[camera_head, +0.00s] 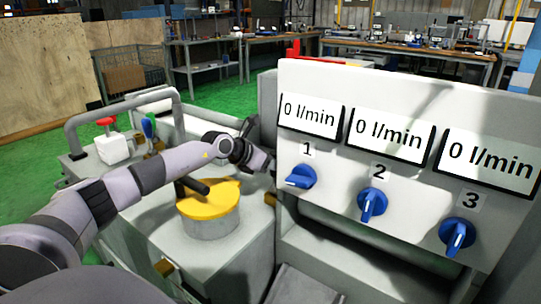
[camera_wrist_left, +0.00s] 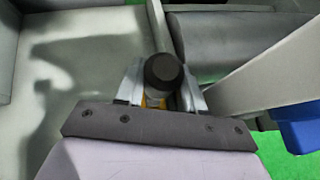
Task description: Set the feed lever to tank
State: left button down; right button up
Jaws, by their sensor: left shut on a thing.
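My left arm comes in from the left in the head view, and its gripper (camera_head: 262,162) is beside the left edge of the white panel. In the left wrist view the gripper (camera_wrist_left: 162,88) is shut on a lever with a round black knob (camera_wrist_left: 163,70). A bit of yellow shows below the knob, between the fingers. In the head view the gripper and wrist hide the lever, and I cannot read any tank mark or tell which position the lever is in. My right gripper is in neither view.
The white panel (camera_head: 402,115) carries blue knobs 1 (camera_head: 301,177), 2 (camera_head: 372,204) and 3 (camera_head: 457,236), with displays reading 0 l/min. A yellow-lidded filler (camera_head: 208,200) with a dark bar stands below my forearm. A grey tube handle (camera_head: 120,104) and red-topped white part (camera_head: 112,146) are at left.

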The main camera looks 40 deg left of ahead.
pick_arm(q)
jog(key=shift+w+a+r+g+p, duration=0.1)
jog(key=shift+w+r+g+p, duration=0.05)
jog(key=shift+w+g+p, duration=0.25)
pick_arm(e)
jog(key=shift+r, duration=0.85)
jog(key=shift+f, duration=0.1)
pick_arm(q)
jog(key=c, duration=1.1)
grip_release()
jog(key=shift+o, duration=0.2)
jog(key=v, duration=0.7)
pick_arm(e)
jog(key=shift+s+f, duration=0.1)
